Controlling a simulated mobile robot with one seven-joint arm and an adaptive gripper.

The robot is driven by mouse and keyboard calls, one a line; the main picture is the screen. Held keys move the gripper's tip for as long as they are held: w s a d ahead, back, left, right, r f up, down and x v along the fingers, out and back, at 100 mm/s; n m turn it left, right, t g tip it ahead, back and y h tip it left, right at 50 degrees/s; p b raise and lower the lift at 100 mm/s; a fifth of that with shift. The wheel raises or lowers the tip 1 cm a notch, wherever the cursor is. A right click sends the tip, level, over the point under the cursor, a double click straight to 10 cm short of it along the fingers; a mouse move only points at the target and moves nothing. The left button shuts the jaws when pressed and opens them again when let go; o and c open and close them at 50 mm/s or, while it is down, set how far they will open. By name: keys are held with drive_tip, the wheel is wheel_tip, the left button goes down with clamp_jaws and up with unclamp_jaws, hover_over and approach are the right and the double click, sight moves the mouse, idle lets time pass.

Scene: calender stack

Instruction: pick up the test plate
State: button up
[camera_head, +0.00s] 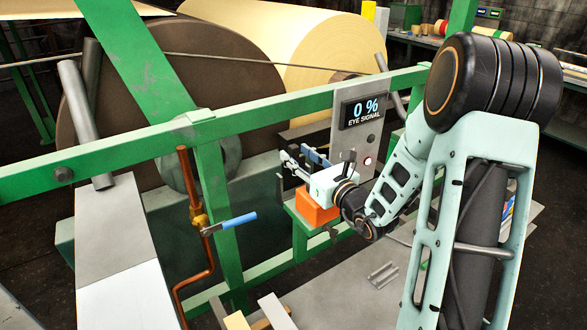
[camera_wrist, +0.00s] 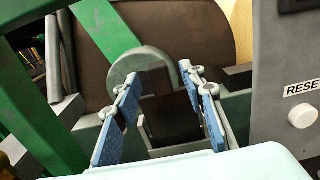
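My gripper (camera_head: 294,157) is in front of the green frame in the head view, left of the grey panel. In the wrist view its two blue-padded fingers (camera_wrist: 164,88) stand wide apart. A dark, flat, square-edged piece (camera_wrist: 172,120), which looks like the test plate, shows between the fingers with a grey bracket edge around it. I see a gap at the left finger; whether the right finger touches it I cannot tell. An orange block (camera_head: 316,207) sits just below my gripper.
The grey panel (camera_head: 345,125) carries a display reading "0 % EYE SIGNAL" and a RESET button (camera_wrist: 305,117). Green rails (camera_head: 110,150) cross in front of a large dark roll (camera_head: 215,95). A copper pipe with a blue-handled valve (camera_head: 230,222) stands left of my gripper.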

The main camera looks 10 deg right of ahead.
clamp_jaws()
drive_tip(key=shift+r, duration=0.1)
idle(0.4)
